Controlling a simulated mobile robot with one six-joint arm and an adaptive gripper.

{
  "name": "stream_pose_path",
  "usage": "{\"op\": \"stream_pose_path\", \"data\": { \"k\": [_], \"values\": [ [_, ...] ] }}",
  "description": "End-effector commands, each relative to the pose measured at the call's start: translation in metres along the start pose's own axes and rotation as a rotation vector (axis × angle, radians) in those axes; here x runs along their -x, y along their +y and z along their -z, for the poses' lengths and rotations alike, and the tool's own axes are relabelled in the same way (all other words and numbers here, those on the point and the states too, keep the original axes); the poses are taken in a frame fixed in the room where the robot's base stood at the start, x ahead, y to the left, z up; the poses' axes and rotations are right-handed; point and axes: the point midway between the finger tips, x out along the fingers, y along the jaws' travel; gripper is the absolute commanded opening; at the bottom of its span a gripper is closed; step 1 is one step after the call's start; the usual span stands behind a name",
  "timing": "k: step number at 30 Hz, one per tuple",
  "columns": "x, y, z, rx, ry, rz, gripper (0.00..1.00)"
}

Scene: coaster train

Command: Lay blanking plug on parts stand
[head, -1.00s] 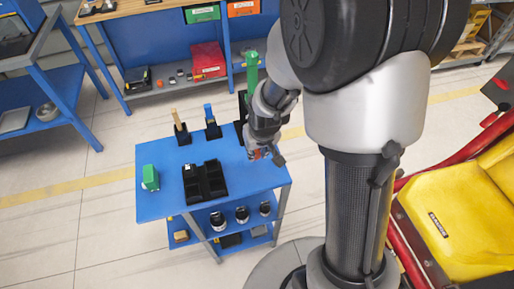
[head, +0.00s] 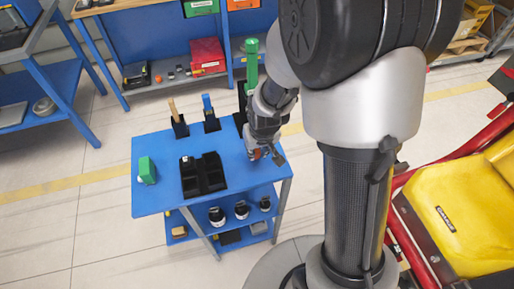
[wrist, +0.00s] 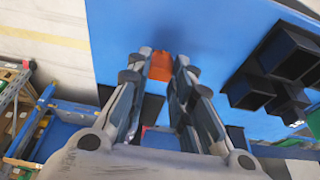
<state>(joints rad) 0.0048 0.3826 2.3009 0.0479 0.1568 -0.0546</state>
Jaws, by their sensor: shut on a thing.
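The orange blanking plug (wrist: 161,66) shows between my fingertips in the wrist view. My gripper (wrist: 160,74) is shut on it. In the head view my gripper (head: 264,153) is over the right part of the blue parts stand (head: 160,205), and only a small bit of orange shows at the fingertips. The stand's blue top also fills the middle of the wrist view (wrist: 120,35). I cannot tell whether the plug touches the top.
A black two-row bin (head: 203,177) stands mid-top, with a green-and-white block (head: 147,170) to its left. Black holders with upright tools line the back edge. Several round parts sit on the lower shelf. A yellow seat (head: 460,210) is at right.

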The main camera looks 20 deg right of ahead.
Motion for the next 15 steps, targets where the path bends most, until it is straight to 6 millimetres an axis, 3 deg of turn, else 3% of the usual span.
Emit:
{"op": "stream_pose_path", "data": {
  "k": [13,14,15],
  "values": [
    [-0.0073,0.0000,-0.0023,0.000,0.000,0.000,0.00],
    [-0.0073,0.0000,-0.0023,0.000,0.000,0.000,0.21],
    [-0.0068,0.0000,-0.0021,0.000,0.000,0.000,0.24]
  ]
}}
